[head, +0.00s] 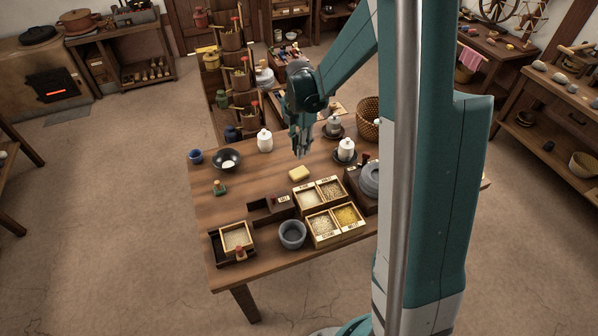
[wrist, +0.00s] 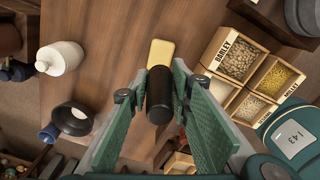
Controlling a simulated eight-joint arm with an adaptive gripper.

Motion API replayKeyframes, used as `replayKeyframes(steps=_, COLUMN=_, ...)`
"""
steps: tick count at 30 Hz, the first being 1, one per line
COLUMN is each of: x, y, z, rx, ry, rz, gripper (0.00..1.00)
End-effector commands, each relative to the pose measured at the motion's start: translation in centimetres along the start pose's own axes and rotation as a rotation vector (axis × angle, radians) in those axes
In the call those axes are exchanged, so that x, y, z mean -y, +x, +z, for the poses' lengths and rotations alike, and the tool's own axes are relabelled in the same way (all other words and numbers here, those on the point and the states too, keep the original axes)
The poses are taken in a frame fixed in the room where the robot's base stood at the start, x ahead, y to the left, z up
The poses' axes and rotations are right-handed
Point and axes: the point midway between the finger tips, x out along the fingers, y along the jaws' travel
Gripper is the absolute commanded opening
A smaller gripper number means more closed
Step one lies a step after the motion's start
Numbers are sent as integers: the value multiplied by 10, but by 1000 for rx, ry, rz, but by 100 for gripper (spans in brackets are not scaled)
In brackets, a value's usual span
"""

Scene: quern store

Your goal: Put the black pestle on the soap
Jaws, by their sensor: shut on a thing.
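The black pestle (wrist: 160,95) is between the green fingers of my gripper (wrist: 160,82) in the wrist view, and the gripper is shut on it. The yellow soap (wrist: 161,52) lies on the wooden table just beyond the pestle's end in that view. In the head view the soap (head: 299,173) sits near the table's middle, with my gripper (head: 300,152) above and behind it. I cannot make out the pestle clearly in the head view. Whether it touches the soap cannot be told.
A compartment box of grains (head: 329,232) stands just in front of the soap, with a grey stone mill (head: 370,180) at right. White jars (head: 265,141) and a dark bowl (head: 227,152) stand behind. A grey cup (head: 292,235) is at the front.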

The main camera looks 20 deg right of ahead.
Motion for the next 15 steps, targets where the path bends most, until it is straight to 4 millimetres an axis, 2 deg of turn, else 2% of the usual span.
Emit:
replayKeyframes(steps=10, x=0, y=2, z=0, rx=0, ry=0, rz=0, gripper=9)
replayKeyframes(steps=15, x=0, y=14, z=0, rx=0, ry=0, rz=0, gripper=9)
